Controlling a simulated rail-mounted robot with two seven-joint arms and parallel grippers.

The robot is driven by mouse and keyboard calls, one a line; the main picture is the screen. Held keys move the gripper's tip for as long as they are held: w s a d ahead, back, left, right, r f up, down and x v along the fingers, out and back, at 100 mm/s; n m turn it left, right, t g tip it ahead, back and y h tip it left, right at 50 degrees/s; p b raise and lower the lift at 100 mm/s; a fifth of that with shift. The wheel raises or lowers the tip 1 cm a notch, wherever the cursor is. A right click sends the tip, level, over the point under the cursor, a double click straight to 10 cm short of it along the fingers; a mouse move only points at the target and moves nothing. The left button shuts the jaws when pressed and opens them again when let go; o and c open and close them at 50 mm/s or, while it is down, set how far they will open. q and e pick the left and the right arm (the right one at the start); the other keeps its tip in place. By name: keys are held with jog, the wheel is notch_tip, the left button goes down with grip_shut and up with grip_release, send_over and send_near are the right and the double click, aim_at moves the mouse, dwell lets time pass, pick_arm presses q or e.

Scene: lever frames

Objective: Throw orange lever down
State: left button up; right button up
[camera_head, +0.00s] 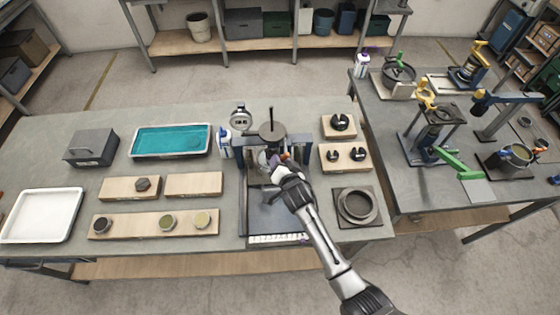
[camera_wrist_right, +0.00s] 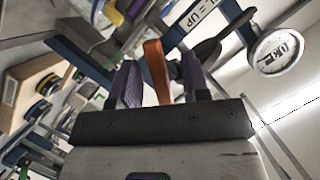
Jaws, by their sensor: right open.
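The orange lever (camera_wrist_right: 157,72) shows in the right wrist view as a flat orange bar. It stands between the two purple fingers of my right gripper (camera_wrist_right: 160,70). The fingers are open, one on each side of the bar, with gaps visible. In the head view my right gripper (camera_head: 277,163) is at the blue-grey lever frame (camera_head: 299,150) in the middle of the table, and I cannot make out the orange lever there. A label ending in "= UP" (camera_wrist_right: 212,17) is behind the lever in the wrist view. My left gripper is not in view.
A round dial (camera_head: 240,121) stands at the frame's back left; it reads "OK" in the wrist view (camera_wrist_right: 278,50). Wooden blocks with dark parts (camera_head: 346,157) and a ring on a plate (camera_head: 357,205) are at the right. A teal tray (camera_head: 138,153) is at the left.

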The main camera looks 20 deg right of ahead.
jog(key=shift+w+f, duration=0.2)
jog(key=shift+w, duration=0.4)
grip_shut()
